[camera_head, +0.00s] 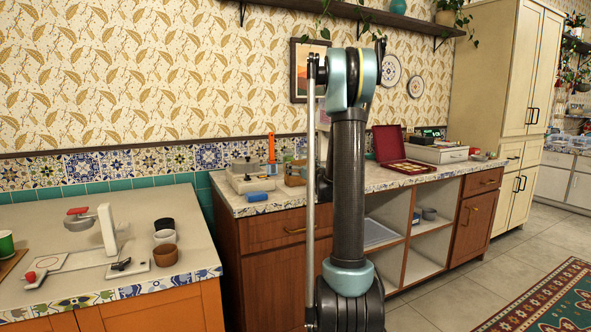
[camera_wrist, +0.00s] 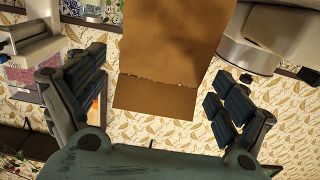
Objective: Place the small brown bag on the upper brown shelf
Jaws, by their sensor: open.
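The small brown bag (camera_wrist: 160,50) appears in the wrist view as a plain brown, flat-faced shape with a folded-looking edge. It lies between the spread fingers of my gripper (camera_wrist: 155,78), with wallpaper showing on both sides of it, so neither finger pad visibly touches it. What supports the bag is not visible. In the head view my arm hides the bag and most of my gripper. The upper brown shelf (camera_head: 345,9) runs along the wall at the top of the head view, on dark brackets.
The shelf holds a teal vase (camera_head: 398,6) and a potted plant (camera_head: 447,12). Below, the counter (camera_head: 270,205) carries a red open box (camera_head: 388,145) and a blue roll (camera_head: 257,197). A tall cream cabinet (camera_head: 492,80) stands right. A nearer worktop (camera_head: 60,225) is at left.

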